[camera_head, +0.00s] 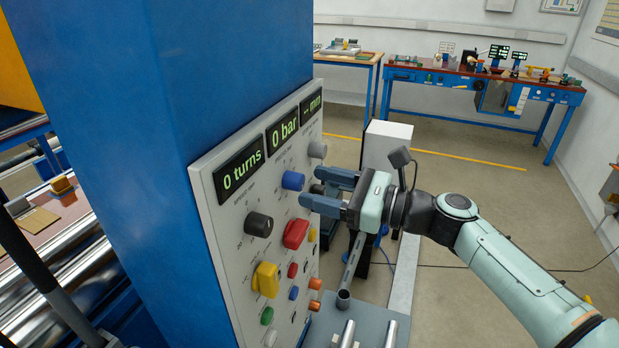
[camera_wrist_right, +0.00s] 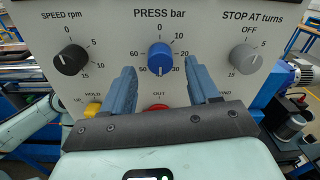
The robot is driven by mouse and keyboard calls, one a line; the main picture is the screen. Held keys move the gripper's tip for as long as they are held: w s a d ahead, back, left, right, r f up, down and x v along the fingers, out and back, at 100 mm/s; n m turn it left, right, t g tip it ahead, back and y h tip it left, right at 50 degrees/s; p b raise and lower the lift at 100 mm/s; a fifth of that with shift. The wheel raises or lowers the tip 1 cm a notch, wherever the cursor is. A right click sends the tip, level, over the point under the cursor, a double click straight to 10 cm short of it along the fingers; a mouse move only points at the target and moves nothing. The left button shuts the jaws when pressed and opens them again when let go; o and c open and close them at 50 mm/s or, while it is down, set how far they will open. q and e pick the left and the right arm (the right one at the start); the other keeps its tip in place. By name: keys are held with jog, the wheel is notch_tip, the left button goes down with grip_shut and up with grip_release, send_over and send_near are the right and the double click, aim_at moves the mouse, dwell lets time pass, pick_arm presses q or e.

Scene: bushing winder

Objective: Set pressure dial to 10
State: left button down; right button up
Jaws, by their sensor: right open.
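The pressure dial is a blue round knob (camera_head: 293,180) on the grey control panel (camera_head: 207,188); it also shows in the right wrist view (camera_wrist_right: 160,58), under the label PRESS bar. Its scale runs from 0 at the top through 10 at upper right and on to 60. The bar display (camera_head: 283,133) reads 0 bar. My right gripper (camera_head: 310,188) is open, its blue fingers pointing at the panel. In the right wrist view the fingers (camera_wrist_right: 159,75) lie left and right of the dial, apart from it. My left gripper is out of view.
A black speed knob (camera_wrist_right: 70,60) and a grey stop-at-turns knob (camera_wrist_right: 245,57) flank the dial. Below are a red button (camera_head: 295,234), a yellow knob (camera_head: 265,279) and several small buttons. A blue column (camera_head: 165,100) stands left of the panel; open floor lies behind my right arm.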

aim_at(294, 181)
jog(key=shift+x, duration=1.3)
jog(key=c, duration=1)
jog(key=shift+c, duration=0.2)
jog(key=shift+f+n, duration=0.1)
jog(key=shift+n, duration=0.2)
